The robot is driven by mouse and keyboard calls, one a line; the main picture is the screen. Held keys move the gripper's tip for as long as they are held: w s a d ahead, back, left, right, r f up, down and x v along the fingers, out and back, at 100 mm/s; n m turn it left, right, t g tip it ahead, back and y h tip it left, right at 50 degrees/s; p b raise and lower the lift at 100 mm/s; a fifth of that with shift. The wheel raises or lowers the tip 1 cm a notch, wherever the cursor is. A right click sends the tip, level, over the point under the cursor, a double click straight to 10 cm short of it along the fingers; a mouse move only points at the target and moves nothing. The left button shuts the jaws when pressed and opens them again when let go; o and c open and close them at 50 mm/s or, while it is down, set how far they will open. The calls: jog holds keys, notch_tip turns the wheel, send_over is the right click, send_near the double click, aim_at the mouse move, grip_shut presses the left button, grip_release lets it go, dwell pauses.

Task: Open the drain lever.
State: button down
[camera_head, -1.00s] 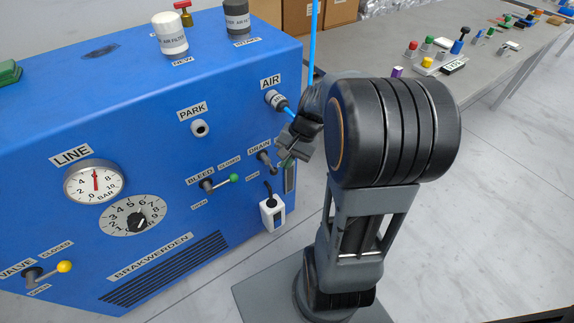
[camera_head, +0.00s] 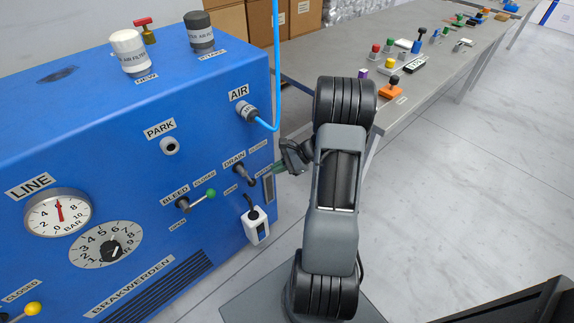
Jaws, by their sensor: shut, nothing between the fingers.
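The drain lever (camera_head: 249,181) is on the right part of the blue panel, just below the DRAIN label. Its dark pivot shows, and a thin handle seems to run right and slightly up toward a green end beside my gripper. The exact handle angle is hard to tell at this size. My gripper (camera_head: 284,167) is shut and empty, at the right edge of the panel, by the green end. I cannot tell whether they touch. The gripper and wrist partly cover that area.
The bleed lever (camera_head: 198,200) with a green knob is left of the drain lever. A white box (camera_head: 256,226) hangs below it. A blue hose (camera_head: 277,70) runs from the AIR port above. A grey table (camera_head: 330,50) with small parts stands behind my arm.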

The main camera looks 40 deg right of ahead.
aim_at(255, 181)
jog(key=b+x, duration=0.1)
jog(key=x, duration=0.6)
jog(key=shift+a+f+b, duration=0.1)
jog(key=shift+b, duration=0.3)
